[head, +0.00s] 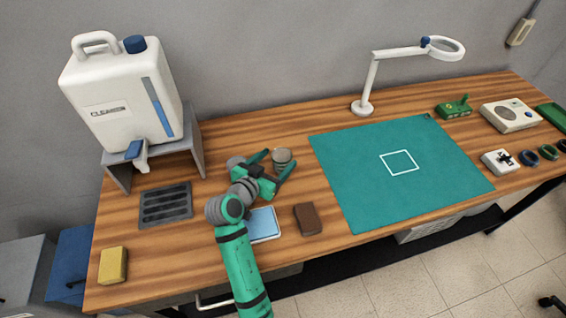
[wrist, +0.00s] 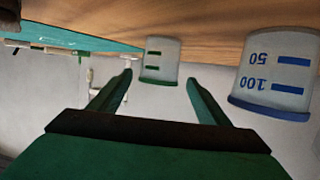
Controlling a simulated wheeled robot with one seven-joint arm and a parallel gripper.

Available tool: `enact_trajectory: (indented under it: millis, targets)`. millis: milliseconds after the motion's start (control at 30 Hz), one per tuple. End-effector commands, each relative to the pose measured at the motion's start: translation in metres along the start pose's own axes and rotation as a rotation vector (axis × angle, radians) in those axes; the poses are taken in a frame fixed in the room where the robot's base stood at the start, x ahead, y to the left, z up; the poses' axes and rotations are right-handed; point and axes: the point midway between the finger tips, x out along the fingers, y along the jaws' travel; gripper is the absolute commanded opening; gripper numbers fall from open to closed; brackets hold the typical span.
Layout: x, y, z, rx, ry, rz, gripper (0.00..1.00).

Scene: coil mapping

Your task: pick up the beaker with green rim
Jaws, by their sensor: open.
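The beaker with green rim (wrist: 160,62) is a grey-white cup with green marks. It appears inverted in the wrist view, as does the bench. It is centred ahead of my gripper (wrist: 159,77), between the lines of the two fingers. In the head view this beaker (head: 282,158) stands on the bench at the fingertips of my gripper (head: 278,161), its rim colour hard to make out. My gripper is open and empty. I cannot tell how far the beaker lies between the fingers.
A blue-rimmed beaker (wrist: 275,72) stands close by; in the head view it is the grey cup (head: 235,162) left of my gripper. A blue-white box (head: 263,224) and brown block (head: 308,219) lie nearby. The teal mat (head: 350,180) is mostly clear.

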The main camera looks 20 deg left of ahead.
Motion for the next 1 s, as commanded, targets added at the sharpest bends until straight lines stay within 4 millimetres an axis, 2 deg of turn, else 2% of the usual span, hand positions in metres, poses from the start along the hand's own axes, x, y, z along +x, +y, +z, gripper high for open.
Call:
enact_trajectory:
  millis: [267, 300, 467, 500, 833, 1000]
  targets:
    - [0.007, 0.004, -0.001, 0.003, 0.0, 0.006, 0.7]
    - [0.007, 0.005, -0.001, 0.003, 0.0, 0.007, 0.68]
    - [0.007, 0.005, -0.001, 0.003, 0.0, 0.008, 0.3]
    - [0.007, 0.005, -0.001, 0.003, 0.0, 0.008, 0.27]
    - [0.006, 0.004, -0.003, 0.003, 0.0, 0.006, 0.27]
    - [0.003, 0.003, -0.014, 0.005, 0.002, 0.004, 0.27]
